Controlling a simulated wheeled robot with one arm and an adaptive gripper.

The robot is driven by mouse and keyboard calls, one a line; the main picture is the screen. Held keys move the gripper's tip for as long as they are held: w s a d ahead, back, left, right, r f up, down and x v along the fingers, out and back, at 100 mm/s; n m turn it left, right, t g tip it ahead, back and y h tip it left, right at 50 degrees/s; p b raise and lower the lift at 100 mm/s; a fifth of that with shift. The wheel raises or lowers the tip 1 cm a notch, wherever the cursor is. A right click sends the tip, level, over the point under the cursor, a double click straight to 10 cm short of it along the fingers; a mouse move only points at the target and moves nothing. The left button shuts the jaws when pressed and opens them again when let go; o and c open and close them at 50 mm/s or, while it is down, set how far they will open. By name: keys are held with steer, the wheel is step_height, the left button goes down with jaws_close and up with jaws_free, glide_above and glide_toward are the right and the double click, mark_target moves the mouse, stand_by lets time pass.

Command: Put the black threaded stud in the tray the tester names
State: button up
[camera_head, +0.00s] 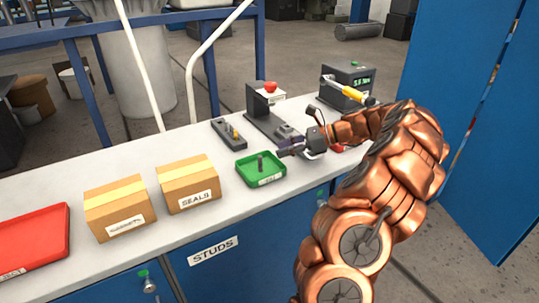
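A dark stud-like piece (261,162) stands roughly upright in the small green tray (244,174) on the bench, whose front label is too small to read. My gripper (283,150) is just right of the green tray, pointing left, with a small gap to the piece. Its fingers are too small to show whether they are open or shut. A red tray (36,237) lies at the left end of the bench, its label partly cut off and ending in "JECT". A dark box with a lit green display (361,84) stands at the back right; its reading is not clear.
A dark device with a red button (269,87) stands behind my gripper. A dark block (229,138) with small upright pieces is left of it. Two cardboard boxes (118,210), one marked SEALS (190,183), stand between the trays. A yellow-handled tool (346,91) leans near the display.

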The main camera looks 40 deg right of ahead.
steer(key=shift+v, duration=1.9)
steer(key=s+a+r+n+g, duration=0.1)
steer(key=a+n+g, duration=0.15)
steer(key=a, duration=0.55)
steer(key=a+r+n+g, duration=0.2)
steer(key=a+n, duration=0.2)
steer(key=a, duration=0.3)
steer(key=s+a+r+n+g, duration=0.1)
steer(key=a+n+g, duration=0.15)
steer(key=a, duration=0.55)
steer(key=s+a+f+n+g+h, duration=0.1)
steer(key=s+a+n+g+h, duration=0.15)
steer(key=s+a+n, duration=0.6)
steer(key=s+f+n+h, duration=0.3)
steer(key=s+n+h, duration=0.1)
steer(key=s, duration=0.6)
steer(key=s+f+n+g+h, duration=0.1)
steer(key=s+f+n+h, duration=0.2)
steer(key=s, duration=0.7)
steer(key=shift+s+a+f+n+h, duration=0.35)
steer(key=shift+a+f+n, duration=0.15)
steer(key=shift+f+n, duration=0.35)
